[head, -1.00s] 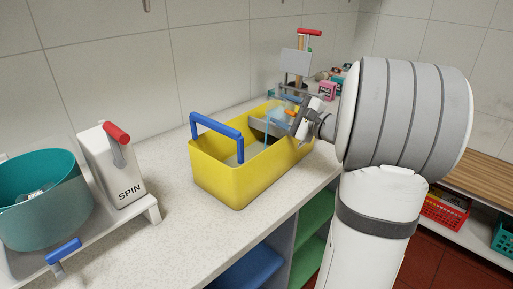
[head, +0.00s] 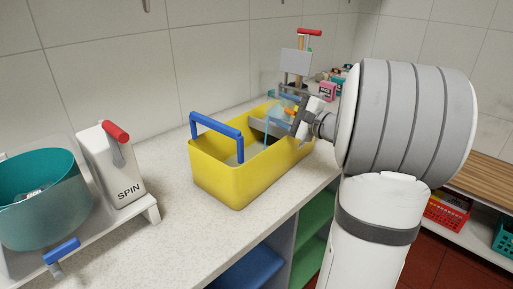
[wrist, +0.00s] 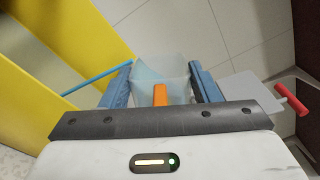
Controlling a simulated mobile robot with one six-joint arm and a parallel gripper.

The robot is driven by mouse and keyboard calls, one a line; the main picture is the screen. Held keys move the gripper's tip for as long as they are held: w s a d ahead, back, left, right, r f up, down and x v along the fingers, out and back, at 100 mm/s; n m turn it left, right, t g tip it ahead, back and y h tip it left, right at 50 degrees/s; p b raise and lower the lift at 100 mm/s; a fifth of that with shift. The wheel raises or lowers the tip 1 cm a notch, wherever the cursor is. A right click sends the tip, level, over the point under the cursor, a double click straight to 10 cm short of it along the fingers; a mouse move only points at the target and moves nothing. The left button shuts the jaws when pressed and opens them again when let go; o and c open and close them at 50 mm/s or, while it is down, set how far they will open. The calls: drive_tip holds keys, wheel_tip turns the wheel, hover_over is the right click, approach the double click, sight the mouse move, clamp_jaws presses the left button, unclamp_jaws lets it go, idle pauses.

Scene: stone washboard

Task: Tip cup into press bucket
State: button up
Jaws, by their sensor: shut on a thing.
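A translucent cup (wrist: 150,82) with an orange strip (wrist: 161,95) is between the two blue fingers of my gripper (wrist: 161,87) in the wrist view. The fingers are shut on it. In the head view the cup (head: 281,103) is partly hidden by my gripper (head: 291,112), at the far right end of the yellow bucket (head: 228,178). The yellow bucket has a blue handle and a grey part (head: 272,125) inside. Its yellow wall (wrist: 55,50) fills the left of the wrist view, beside the cup. The cup's contents cannot be told.
A teal tub (head: 40,205) and a white SPIN unit (head: 112,165) stand at the left. Behind my gripper are a grey plate (head: 296,62) with a red-handled post and several small boxes (head: 327,90).

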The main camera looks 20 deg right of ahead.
drive_tip(key=shift+s+a+r+n+b, duration=0.1)
drive_tip(key=shift+a+n+b, duration=0.15)
drive_tip(key=shift+n, duration=0.65)
idle(0.4)
drive_tip(key=shift+s+a+r+n+b, duration=0.1)
drive_tip(key=shift+s+a+n+b, duration=0.2)
drive_tip(key=shift+a+n+b, duration=0.4)
idle(0.7)
drive_tip(key=shift+s+a+n+b, duration=0.15)
drive_tip(key=shift+n+b, duration=0.7)
drive_tip(key=shift+b, duration=0.95)
drive_tip(key=shift+a+n+b, duration=0.15)
drive_tip(key=shift+n+b, duration=0.7)
drive_tip(key=shift+b, duration=0.95)
